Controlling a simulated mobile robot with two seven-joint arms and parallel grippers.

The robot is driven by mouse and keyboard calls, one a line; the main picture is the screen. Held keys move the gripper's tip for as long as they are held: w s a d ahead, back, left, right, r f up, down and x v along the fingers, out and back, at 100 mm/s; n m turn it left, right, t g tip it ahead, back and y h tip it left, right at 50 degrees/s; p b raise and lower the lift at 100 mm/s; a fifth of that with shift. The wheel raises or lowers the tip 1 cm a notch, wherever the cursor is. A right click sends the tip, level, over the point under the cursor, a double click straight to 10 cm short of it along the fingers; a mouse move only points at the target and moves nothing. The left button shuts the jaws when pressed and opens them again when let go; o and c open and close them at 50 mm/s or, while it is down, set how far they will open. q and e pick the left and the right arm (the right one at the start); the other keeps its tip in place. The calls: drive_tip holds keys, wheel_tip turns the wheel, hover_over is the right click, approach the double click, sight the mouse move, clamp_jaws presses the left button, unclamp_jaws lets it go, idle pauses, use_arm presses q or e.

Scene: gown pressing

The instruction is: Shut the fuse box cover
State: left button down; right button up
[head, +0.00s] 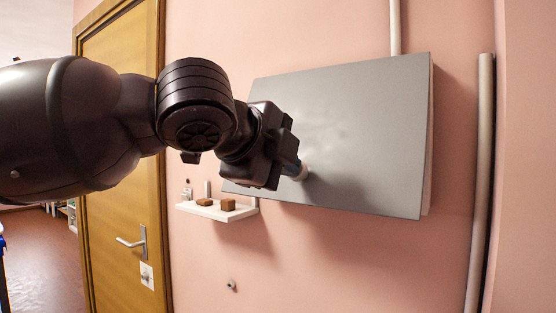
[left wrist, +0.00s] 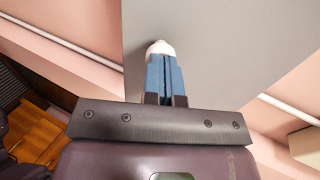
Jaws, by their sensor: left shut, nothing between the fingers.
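The fuse box cover (head: 365,130) is a flat grey panel on the pink wall in the head view. It lies roughly flush over the box, with a pale edge showing along its right side. My left gripper (head: 302,172) is shut and empty, its fingertips at the lower left part of the cover. The inside of the box is hidden behind the cover. My right gripper is not in view.
A small white shelf (head: 222,212) with brown blocks (head: 228,204) is on the wall below left of the box. A wooden door (head: 112,200) stands at the left. A vertical pipe (head: 482,180) runs at the right, and another pipe (head: 395,28) rises above the box.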

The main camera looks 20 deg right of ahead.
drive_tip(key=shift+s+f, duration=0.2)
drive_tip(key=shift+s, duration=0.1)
